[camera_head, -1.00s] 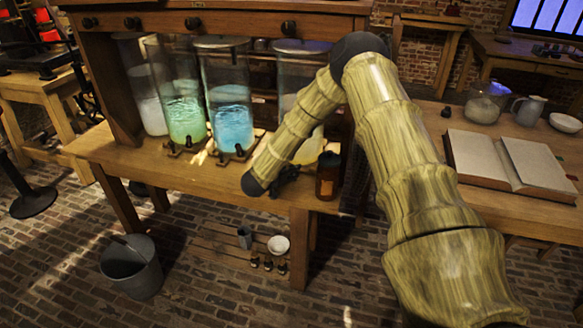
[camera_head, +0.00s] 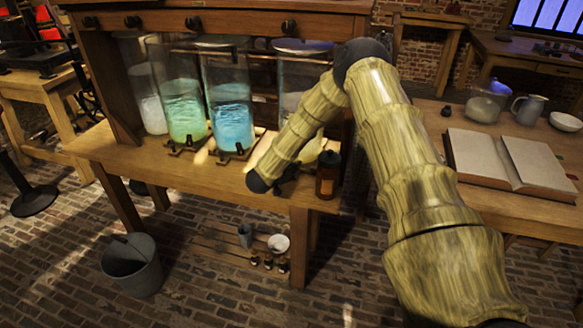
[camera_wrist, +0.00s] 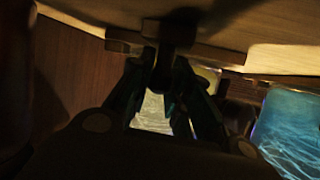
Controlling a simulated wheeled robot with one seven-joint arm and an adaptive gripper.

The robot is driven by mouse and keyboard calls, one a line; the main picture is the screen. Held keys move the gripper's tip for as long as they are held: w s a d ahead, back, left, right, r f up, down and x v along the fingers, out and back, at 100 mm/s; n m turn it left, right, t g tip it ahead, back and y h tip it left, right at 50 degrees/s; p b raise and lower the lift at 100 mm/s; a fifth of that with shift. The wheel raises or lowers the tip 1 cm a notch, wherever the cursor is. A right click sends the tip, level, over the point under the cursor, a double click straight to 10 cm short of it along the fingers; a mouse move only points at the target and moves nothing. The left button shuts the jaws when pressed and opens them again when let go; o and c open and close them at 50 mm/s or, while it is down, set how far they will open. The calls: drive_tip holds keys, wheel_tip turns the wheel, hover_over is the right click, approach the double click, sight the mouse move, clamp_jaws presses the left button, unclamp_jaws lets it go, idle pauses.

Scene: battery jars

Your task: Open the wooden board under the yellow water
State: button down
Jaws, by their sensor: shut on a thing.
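The jar of yellow water (camera_head: 310,148) stands on the bench, partly hidden behind my arm in the head view. Its pale yellow water (camera_wrist: 152,112) shows between my fingers in the wrist view. A small wooden board (camera_wrist: 125,36) with a dark peg (camera_wrist: 168,32) lies by the jar's foot. My gripper (camera_wrist: 163,75) is shut on the dark peg of this board. In the head view my gripper (camera_head: 288,172) is a dark shape low at the jar's front, mostly hidden by my wrist.
Blue (camera_head: 230,115) and green (camera_head: 182,108) jars stand to the left, with a pale jar (camera_head: 150,100) beyond them. A brown bottle (camera_head: 327,176) stands close to the right of my gripper at the bench's front edge. A bucket (camera_head: 132,265) is on the floor.

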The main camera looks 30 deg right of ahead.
drive_tip(key=shift+s, duration=0.1)
drive_tip(key=s+a+p, duration=0.3)
drive_tip(key=s+a, duration=1.3)
drive_tip(key=a, duration=0.3)
drive_tip(key=shift+s+p, duration=0.2)
drive_tip(key=shift+p, duration=0.15)
drive_tip(key=c, duration=1.3)
unclamp_jaws()
drive_tip(key=shift+a, duration=0.15)
drive_tip(key=v, duration=1.1)
drive_tip(key=shift+s+a+r, duration=0.15)
drive_tip(key=shift+a+r, duration=0.15)
drive_tip(key=shift+f, duration=0.1)
